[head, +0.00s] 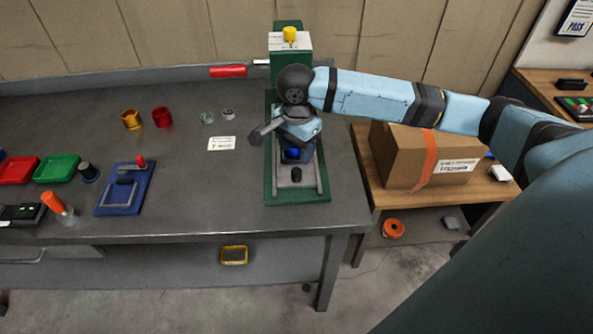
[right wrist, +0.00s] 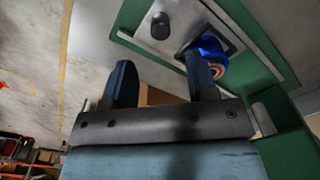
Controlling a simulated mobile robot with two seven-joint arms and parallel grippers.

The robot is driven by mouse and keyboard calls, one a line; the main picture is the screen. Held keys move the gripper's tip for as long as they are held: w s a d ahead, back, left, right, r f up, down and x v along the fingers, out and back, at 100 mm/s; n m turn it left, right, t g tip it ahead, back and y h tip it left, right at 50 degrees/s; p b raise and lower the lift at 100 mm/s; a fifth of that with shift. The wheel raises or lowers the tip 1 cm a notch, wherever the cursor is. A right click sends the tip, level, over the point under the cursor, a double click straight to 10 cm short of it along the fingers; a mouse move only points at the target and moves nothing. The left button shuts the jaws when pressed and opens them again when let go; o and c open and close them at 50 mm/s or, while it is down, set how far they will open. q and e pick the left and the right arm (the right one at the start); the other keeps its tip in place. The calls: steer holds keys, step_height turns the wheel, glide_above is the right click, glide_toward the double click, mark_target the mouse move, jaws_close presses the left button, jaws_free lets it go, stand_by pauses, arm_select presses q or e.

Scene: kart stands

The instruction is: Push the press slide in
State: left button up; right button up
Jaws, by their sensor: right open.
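The press (head: 289,60) stands at the back right of the grey workbench, on a green base (head: 325,190) with a red-handled lever (head: 228,71). Its pale slide plate (head: 309,181) lies on the base towards the front edge, with a black knob (head: 296,173) on it. A blue round part (head: 291,154) sits on the slide behind the knob. My right gripper (head: 298,140) is above the slide, pointing down, and hides part of it. In the right wrist view its jaws (right wrist: 160,80) are apart and empty; one finger overlaps the blue part (right wrist: 210,48), contact unclear. The knob (right wrist: 160,25) is beyond the fingertips.
A blue fixture (head: 125,195), red tray (head: 18,169), green tray (head: 57,167) and yellow and red cups (head: 131,119) are on the left of the bench. A white label card (head: 221,143) lies left of the press. A cardboard box (head: 405,155) stands on a side table at right.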

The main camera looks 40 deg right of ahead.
mark_target(297, 170)
step_height(297, 170, down, 8)
steer(key=shift+f, duration=0.2)
jaws_close()
